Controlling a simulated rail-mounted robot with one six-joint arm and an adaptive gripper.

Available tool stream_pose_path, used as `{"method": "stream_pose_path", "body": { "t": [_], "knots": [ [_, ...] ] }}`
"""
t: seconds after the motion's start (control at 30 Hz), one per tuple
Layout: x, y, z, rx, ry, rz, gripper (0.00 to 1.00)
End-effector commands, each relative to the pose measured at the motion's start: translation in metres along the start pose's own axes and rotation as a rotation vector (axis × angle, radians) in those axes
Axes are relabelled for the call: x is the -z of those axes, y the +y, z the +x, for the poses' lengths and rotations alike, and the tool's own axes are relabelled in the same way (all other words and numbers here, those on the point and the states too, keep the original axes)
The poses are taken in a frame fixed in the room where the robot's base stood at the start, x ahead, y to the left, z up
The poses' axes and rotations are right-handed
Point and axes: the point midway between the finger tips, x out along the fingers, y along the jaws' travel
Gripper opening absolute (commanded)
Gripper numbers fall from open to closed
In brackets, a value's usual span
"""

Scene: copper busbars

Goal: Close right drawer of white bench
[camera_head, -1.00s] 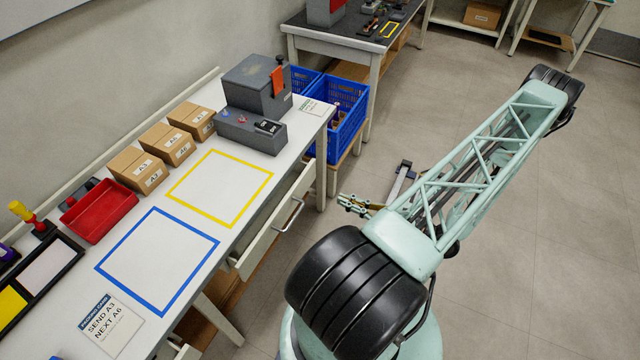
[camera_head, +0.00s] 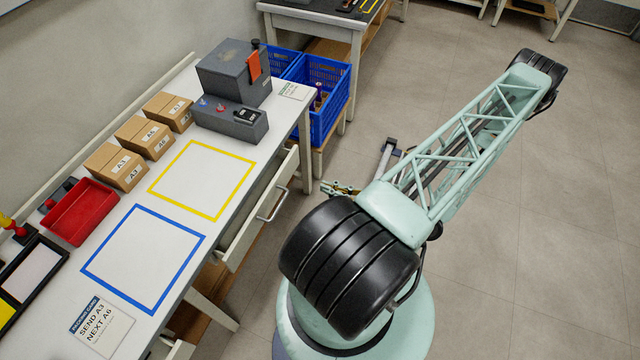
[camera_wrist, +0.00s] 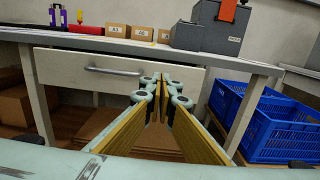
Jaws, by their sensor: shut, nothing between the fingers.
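The white bench (camera_head: 228,110) runs along the wall at left in the head view. Its right drawer (camera_head: 238,240) stands pulled out, with a metal handle (camera_head: 272,205) on its front. In the wrist view the drawer front (camera_wrist: 75,82) and handle (camera_wrist: 112,71) face me, left of centre. My gripper (camera_head: 338,188) is right of the drawer front in the head view, apart from the handle and partly screened by my arm. In the wrist view my gripper (camera_wrist: 160,84) is shut and empty, its fingers overlapping the drawer's right part. I cannot tell from this whether they touch it.
Blue crates (camera_head: 325,90) stand beyond the bench's far end; one also shows at right in the wrist view (camera_wrist: 275,125). Several cardboard boxes (camera_head: 118,165), a red tray (camera_head: 80,210) and a grey machine (camera_head: 235,85) stand on the bench. The floor at right is clear.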

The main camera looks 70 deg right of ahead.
Motion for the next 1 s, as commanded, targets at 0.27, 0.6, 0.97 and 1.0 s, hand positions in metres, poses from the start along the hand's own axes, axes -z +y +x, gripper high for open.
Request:
{"method": "stream_pose_path", "body": {
  "t": [0.27, 0.6, 0.97, 1.0],
  "knots": [
    [0.0, 0.001, 0.015, -0.002, -0.001, 0.0, 0.0],
    [0.0, 0.001, 0.037, -0.002, -0.001, 0.0, 0.0],
    [0.0, 0.0, 0.06, -0.001, 0.0, 0.0, 0.0],
    [0.0, 0.0, 0.062, -0.001, 0.0, 0.0, 0.0]
  ]
}}
